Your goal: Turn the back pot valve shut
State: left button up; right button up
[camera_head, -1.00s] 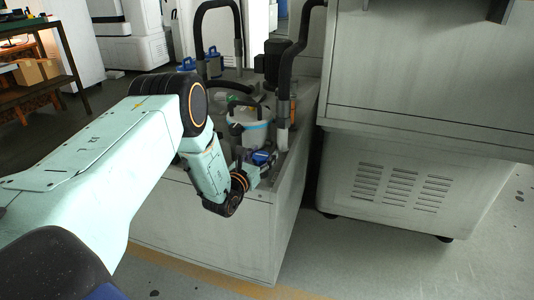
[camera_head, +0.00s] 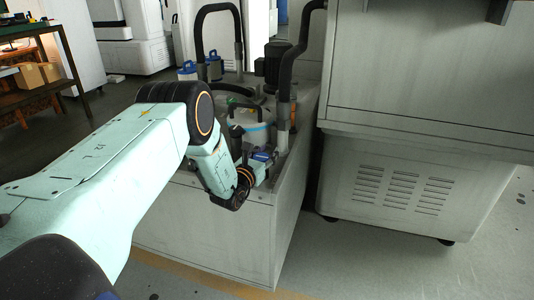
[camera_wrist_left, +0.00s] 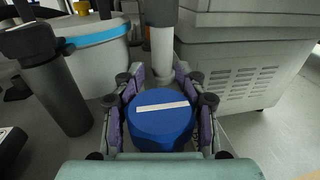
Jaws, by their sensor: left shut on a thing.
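A round blue valve knob (camera_wrist_left: 161,120) with a white stripe across its top fills the middle of the left wrist view. The stripe runs nearly sideways there, slightly tilted. My left gripper (camera_wrist_left: 160,108) is shut on the knob, with its purple-padded fingers along both sides. In the head view the same knob (camera_head: 262,156) is small and partly hidden by the left gripper (camera_head: 258,168), low at the front of the tank unit. A white pot (camera_head: 258,132) with a light blue band stands just behind it. My right gripper is not in view.
A large grey machine cabinet (camera_head: 430,70) stands at the right. Floor at the lower right is clear.

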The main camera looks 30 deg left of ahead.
pick_arm(q)
jog(key=shift+f, duration=0.2)
jog(key=shift+c, duration=1.3)
jog(key=shift+c, duration=0.3)
jog(key=shift+s+f+h, duration=0.1)
jog(key=shift+f+h, duration=0.05)
jog(key=shift+h, duration=0.15)
